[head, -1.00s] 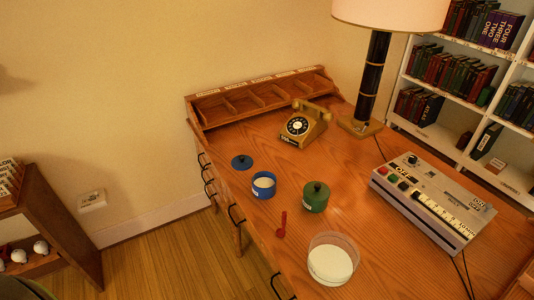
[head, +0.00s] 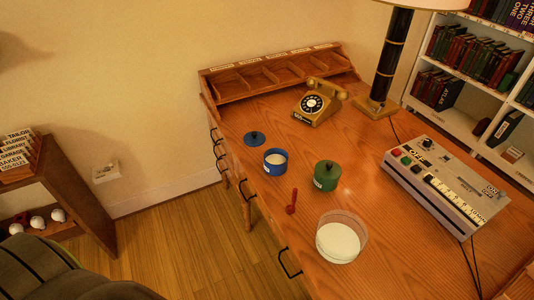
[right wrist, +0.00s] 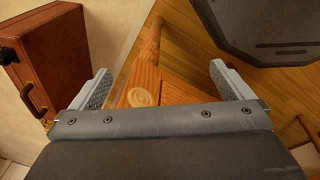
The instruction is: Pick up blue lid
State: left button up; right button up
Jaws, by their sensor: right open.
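The blue lid (head: 254,138) lies flat on the desk near its left edge, with a small knob on top. The open blue pot (head: 275,162) with pale contents stands just to its right and nearer. Neither of my grippers shows in the head view. In the right wrist view my right gripper (right wrist: 161,88) is open and empty, with its two fingers wide apart. A wooden part with a round end lies beyond them, and no lid shows there. My left gripper is in neither current view.
On the desk (head: 240,115) stand a green lidded pot (head: 326,176), a red spoon (head: 292,202), a glass bowl (head: 340,238), a telephone (head: 318,102), a lamp (head: 390,60) and a grey machine (head: 447,183). A brown case (right wrist: 45,60) shows in the right wrist view.

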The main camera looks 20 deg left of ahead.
aim_at(253, 139)
jog(key=i+j+z, duration=0.1)
jog(key=j+z, duration=0.8)
jog(key=i+l, duration=0.05)
